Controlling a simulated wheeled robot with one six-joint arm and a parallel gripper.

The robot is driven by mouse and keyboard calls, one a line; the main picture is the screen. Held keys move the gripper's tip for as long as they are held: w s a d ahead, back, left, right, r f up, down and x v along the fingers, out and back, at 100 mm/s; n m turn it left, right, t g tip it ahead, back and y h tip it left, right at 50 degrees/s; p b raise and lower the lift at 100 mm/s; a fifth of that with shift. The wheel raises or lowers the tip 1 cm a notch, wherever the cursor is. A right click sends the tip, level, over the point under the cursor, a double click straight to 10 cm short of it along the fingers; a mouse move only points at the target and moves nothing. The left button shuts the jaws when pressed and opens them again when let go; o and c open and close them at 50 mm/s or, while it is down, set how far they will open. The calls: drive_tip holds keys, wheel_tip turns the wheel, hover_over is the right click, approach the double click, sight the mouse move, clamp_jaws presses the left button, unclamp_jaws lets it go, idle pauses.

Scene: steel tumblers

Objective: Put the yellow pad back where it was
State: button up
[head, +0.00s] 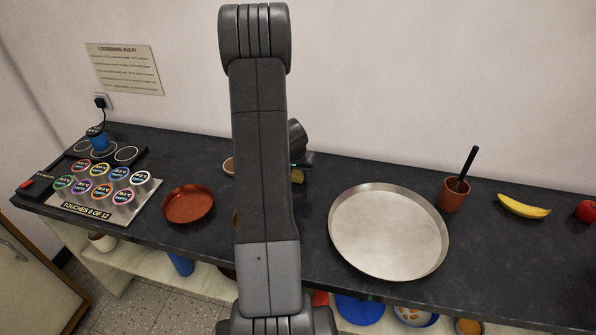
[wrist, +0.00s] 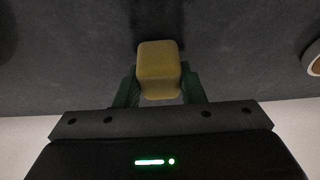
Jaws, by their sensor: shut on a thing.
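The yellow pad (wrist: 158,62) is a small rounded block between the green fingers of my gripper (wrist: 158,84) in the wrist view. My gripper is shut on it, with a finger on each side. The dark worktop fills the view behind the pad; I cannot tell whether the pad touches it. In the head view my arm hides most of the gripper; only a small yellowish bit (head: 297,181) shows beside the arm, over the worktop near the wall.
On the dark worktop (head: 330,178) a large steel tray (head: 388,232) stands right of my arm, with a brown cup (head: 453,195), banana (head: 524,206) and red fruit (head: 586,211) beyond. A terracotta dish (head: 188,205) and a panel of tumblers (head: 105,190) are left.

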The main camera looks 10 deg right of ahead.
drive_tip(key=shift+f, duration=0.2)
drive_tip(key=o, duration=1)
drive_tip(key=shift+c, duration=0.2)
drive_tip(key=shift+r, duration=0.2)
drive_tip(key=shift+r, duration=0.25)
drive_tip(key=v, duration=1.1)
drive_tip(key=shift+r, duration=0.25)
drive_tip(key=shift+s, duration=0.15)
